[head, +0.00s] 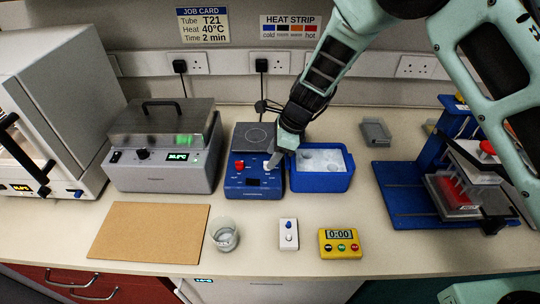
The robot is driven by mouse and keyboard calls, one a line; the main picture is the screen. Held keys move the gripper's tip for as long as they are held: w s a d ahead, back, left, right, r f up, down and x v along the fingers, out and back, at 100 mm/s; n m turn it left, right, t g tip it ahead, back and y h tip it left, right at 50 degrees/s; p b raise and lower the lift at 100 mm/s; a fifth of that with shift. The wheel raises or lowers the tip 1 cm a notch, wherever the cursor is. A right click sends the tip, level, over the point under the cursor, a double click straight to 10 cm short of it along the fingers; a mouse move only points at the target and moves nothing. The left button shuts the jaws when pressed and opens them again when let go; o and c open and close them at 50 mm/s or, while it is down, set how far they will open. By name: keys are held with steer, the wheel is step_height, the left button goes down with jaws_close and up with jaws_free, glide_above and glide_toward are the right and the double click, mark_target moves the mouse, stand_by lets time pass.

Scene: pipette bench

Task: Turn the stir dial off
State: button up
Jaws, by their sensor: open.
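The blue stirrer hotplate (233,190) stands mid-bench with a dark round-marked top plate (254,136). Its front carries a red knob (239,165) on the left and a small pale knob (267,169) on the right. The labels are too small to read, so I cannot tell from them which is the stir dial. My gripper (272,163) reaches down from the upper right. Its fingertips are open at the pale knob and partly hide it. I cannot tell whether they touch it.
A blue ice tub (318,184) stands close right of the stirrer, and a grey heater box (160,173) to its left. A beaker (224,234), white switch box (288,234) and yellow timer (340,243) are in front. A blue stand (395,205) is at right.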

steer(key=shift+x, duration=1.25)
jaws_close()
